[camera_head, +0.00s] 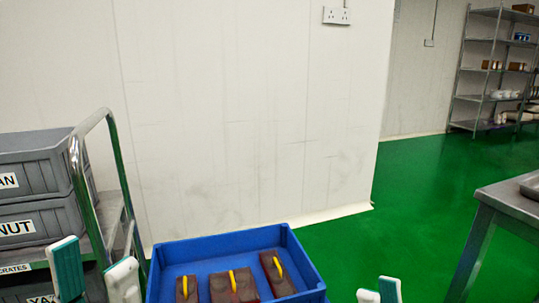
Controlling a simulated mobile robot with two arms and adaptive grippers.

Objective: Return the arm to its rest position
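My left gripper (94,262) is at the lower left, its two white-and-teal fingers standing apart with nothing between them. It is left of the blue crate, in front of the grey stacked crates. My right gripper (379,291) shows only as two fingertips at the bottom edge, right of the blue crate. The tips look close together, and the rest is cut off by the frame, so its opening is unclear. No held object is visible at either gripper.
A blue crate (226,246) at bottom centre holds brown blocks with yellow handles (233,285). Grey labelled crates (38,160) and a metal trolley rail (112,160) stand at left. A steel table (509,208) is at right. Green floor (420,190) is clear between; shelves (490,70) stand behind.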

